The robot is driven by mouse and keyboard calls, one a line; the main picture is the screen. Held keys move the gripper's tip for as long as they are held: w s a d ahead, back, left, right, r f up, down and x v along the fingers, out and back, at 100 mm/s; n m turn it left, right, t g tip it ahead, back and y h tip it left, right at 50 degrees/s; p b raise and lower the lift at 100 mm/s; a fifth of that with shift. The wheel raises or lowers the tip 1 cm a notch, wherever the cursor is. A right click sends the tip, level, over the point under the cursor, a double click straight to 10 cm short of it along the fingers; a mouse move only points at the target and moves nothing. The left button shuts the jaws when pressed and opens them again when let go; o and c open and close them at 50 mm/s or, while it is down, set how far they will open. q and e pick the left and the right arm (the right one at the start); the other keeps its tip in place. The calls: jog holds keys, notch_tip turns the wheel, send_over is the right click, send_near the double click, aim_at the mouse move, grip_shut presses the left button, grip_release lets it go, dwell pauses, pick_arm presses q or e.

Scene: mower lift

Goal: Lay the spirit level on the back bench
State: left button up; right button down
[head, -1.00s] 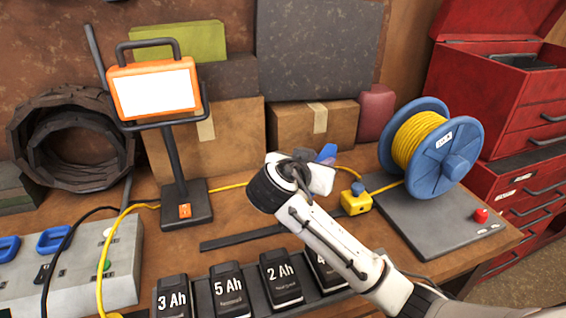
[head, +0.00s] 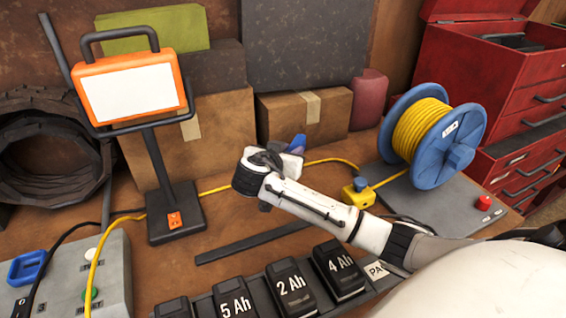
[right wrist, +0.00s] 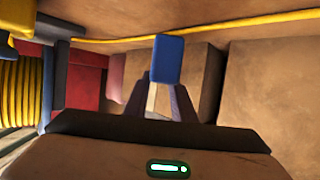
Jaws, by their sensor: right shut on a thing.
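My right gripper (head: 284,154) is over the middle of the bench, in front of the cardboard boxes. It is shut on a small blue thing (head: 297,144), which sticks out past the fingers. The wooden back bench (head: 230,222) lies below the gripper. My left gripper is not in view.
An orange work lamp (head: 158,185) and a grey socket box (head: 112,270) stand left. A dark flat strip (head: 250,242) and several batteries (head: 290,285) lie in front. A cable reel (head: 455,160) and a yellow box (head: 357,198) stand right. Cardboard boxes (head: 330,122) line the back.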

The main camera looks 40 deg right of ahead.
jog(key=shift+w+f, duration=0.1)
jog(key=shift+f, duration=0.2)
notch_tip(320, 180, down, 3)
jog(key=b, duration=0.2)
jog(key=shift+f+b, duration=0.15)
jog(key=shift+b, duration=0.15)
jog(key=shift+d+f, duration=0.15)
jog(key=shift+w, duration=0.2)
jog(key=shift+s+f, duration=0.1)
jog(key=c, duration=1.5)
grip_release()
